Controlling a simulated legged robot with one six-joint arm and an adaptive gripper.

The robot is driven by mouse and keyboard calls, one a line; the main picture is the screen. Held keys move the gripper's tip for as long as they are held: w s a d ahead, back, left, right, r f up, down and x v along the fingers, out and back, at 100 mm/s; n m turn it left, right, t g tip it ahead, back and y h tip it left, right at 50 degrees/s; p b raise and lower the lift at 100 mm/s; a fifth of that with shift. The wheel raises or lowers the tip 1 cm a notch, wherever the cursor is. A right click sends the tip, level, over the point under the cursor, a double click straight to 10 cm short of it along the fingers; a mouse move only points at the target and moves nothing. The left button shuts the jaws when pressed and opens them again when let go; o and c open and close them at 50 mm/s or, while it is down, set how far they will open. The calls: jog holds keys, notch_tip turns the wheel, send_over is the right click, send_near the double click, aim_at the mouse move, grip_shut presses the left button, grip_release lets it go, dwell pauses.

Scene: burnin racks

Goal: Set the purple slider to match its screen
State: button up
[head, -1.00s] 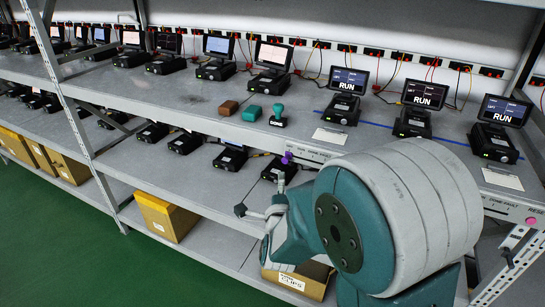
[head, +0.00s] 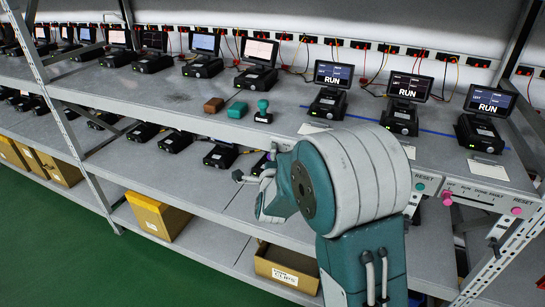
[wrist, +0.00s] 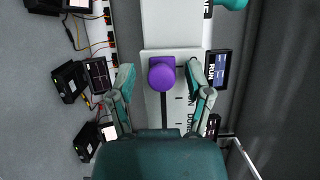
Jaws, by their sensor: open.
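The purple slider (wrist: 162,75) is a round knob on a pale panel (wrist: 150,110) in the wrist view, with a dark slot running below it. My gripper (wrist: 161,76) is open, with one finger on each side of the knob and a gap visible on both sides. I cannot tell how deep the fingers reach around it. In the head view, my gripper (head: 250,178) is at the shelf's front edge, and my arm hides most of the slider. Several small screens show RUN, one of them at the left (head: 333,74); I cannot tell which belongs to the slider.
A brown block (head: 214,105), a teal block (head: 237,110) and a teal-handled stamp (head: 263,112) lie on the upper shelf. Black units stand along both shelves. A pink button (head: 516,210) is on the front strip at right. A yellow box (head: 160,216) stands below.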

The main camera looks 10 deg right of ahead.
jog(key=shift+a, duration=0.2)
grip_shut()
jog(key=shift+a, duration=0.2)
jog(key=shift+s+d+f, duration=0.1)
jog(key=shift+s+d, duration=0.45)
jog(key=shift+d, duration=0.2)
jog(key=shift+s+d+f, duration=0.1)
jog(key=shift+s+d, duration=0.45)
jog(key=shift+d, duration=0.15)
grip_release()
jog(key=shift+a, duration=0.15)
jog(key=shift+r, duration=0.15)
jog(key=v, duration=1.2)
